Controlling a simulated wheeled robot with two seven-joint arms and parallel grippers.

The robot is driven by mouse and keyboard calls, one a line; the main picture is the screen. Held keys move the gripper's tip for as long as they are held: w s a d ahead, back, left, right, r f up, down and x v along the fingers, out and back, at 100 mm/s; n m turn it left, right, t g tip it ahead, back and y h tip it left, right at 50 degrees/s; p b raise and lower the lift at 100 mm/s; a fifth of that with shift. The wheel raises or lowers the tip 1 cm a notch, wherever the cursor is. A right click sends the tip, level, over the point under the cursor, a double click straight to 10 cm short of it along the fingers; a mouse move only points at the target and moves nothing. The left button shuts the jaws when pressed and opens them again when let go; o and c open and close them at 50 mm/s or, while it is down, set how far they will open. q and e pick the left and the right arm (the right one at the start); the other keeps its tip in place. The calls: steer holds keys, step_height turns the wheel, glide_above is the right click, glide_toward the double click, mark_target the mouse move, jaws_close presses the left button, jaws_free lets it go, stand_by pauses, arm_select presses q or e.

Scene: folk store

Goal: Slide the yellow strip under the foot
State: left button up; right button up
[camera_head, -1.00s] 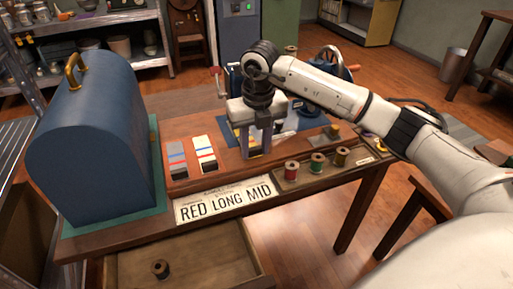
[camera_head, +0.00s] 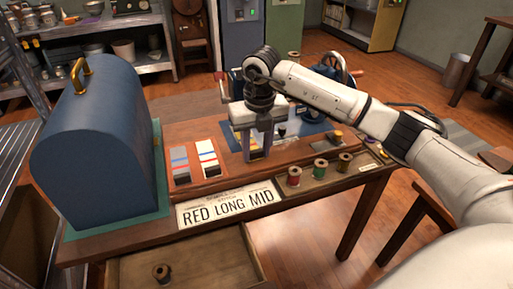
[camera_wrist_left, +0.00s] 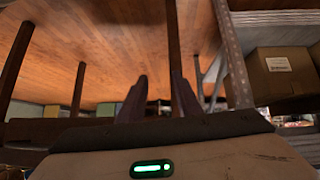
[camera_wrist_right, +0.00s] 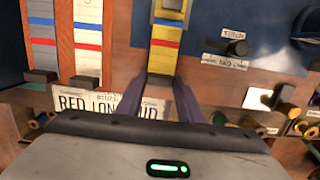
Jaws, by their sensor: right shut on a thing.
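The yellow strip (camera_wrist_right: 165,50), with red and blue bands, lies lengthwise ahead of my right gripper in the right wrist view. My right gripper (camera_wrist_right: 160,88) is shut on its near end, one finger on each side. In the head view, my right gripper (camera_head: 257,156) points down over the wooden board, and a bit of the strip shows between its fingers. A grey piece (camera_wrist_right: 170,6) meets the strip's far end at the top edge; I cannot tell if it is the foot. My left gripper (camera_wrist_left: 159,98) is open and empty, away from the table.
Grey and white banded strips (camera_head: 194,160) lie left of my right gripper. A sign reading RED LONG MID (camera_head: 228,206) fronts the board. Thread spools (camera_head: 320,168) stand in a tray at right. A blue domed case (camera_head: 98,140) fills the table's left. An open drawer (camera_head: 205,262) is below.

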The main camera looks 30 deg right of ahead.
steer(key=o, duration=0.9)
steer(key=r, duration=0.3)
steer(key=s+r, duration=0.1)
steer(key=r, duration=0.6)
steer(key=shift+s+a+r+p, duration=0.1)
steer(key=shift+s+a+p, duration=0.1)
steer(key=shift+p, duration=0.2)
